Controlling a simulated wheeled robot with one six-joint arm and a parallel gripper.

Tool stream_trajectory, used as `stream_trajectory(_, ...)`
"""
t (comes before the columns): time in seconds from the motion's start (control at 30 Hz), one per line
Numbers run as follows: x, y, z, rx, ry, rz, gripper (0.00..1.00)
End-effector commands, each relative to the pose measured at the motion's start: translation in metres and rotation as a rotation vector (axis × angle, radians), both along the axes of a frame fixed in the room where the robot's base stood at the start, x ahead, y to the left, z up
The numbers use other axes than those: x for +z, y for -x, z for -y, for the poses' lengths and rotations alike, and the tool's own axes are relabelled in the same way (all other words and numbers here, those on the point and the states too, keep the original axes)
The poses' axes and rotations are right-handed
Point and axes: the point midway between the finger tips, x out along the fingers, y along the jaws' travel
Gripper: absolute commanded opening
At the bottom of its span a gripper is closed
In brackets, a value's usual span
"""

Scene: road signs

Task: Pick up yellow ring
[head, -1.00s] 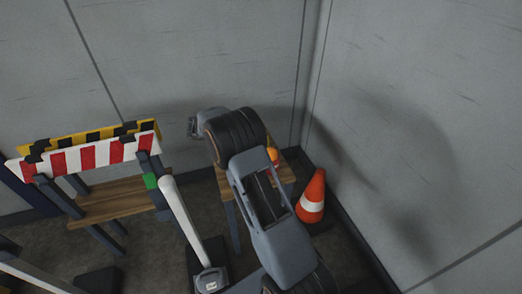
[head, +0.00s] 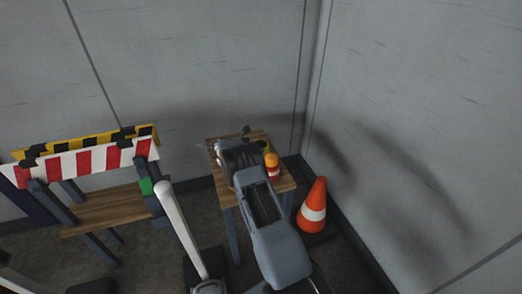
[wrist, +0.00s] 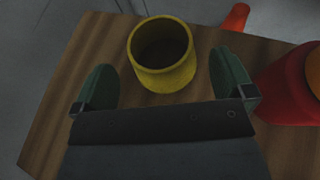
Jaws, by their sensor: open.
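The yellow ring (wrist: 163,78) stands on the small wooden table, its round opening facing up in the wrist view. In the head view only a little yellow (head: 263,147) shows behind my arm. My gripper (wrist: 163,82) is open, with one green-padded finger to the left of the ring and one to the right. The ring lies between and slightly beyond the fingers, with a visible gap on both sides. In the head view my gripper (head: 246,132) is over the table, mostly hidden by my wrist.
The wooden table (head: 285,183) also holds a red and orange object (head: 272,168), close to my right finger in the wrist view (wrist: 290,88). An orange traffic cone (head: 313,205) stands on the floor to the right. Striped barriers (head: 85,160) stand left. Walls meet behind the table.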

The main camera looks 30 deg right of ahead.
Motion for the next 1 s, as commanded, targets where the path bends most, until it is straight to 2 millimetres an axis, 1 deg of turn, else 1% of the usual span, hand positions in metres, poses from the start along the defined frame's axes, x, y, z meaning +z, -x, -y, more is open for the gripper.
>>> stream_trajectory(0.17, -0.005, -0.001, 0.01, -0.001, 0.0, 0.0, 1.0)
stream_trajectory(0.4, -0.018, -0.006, 0.039, -0.002, 0.001, -0.001, 1.0)
stream_trajectory(0.5, -0.02, -0.007, 0.046, -0.001, 0.001, 0.0, 1.0)
stream_trajectory(0.6, -0.022, -0.007, 0.049, 0.0, 0.0, 0.0, 1.0)
stream_trajectory(0.8, -0.021, -0.008, 0.05, 0.0, 0.0, 0.0, 1.0)
stream_trajectory(0.83, -0.021, -0.008, 0.05, 0.0, 0.0, 0.0, 0.99)
stream_trajectory(1.0, -0.021, -0.008, 0.05, 0.0, 0.0, 0.0, 0.83)
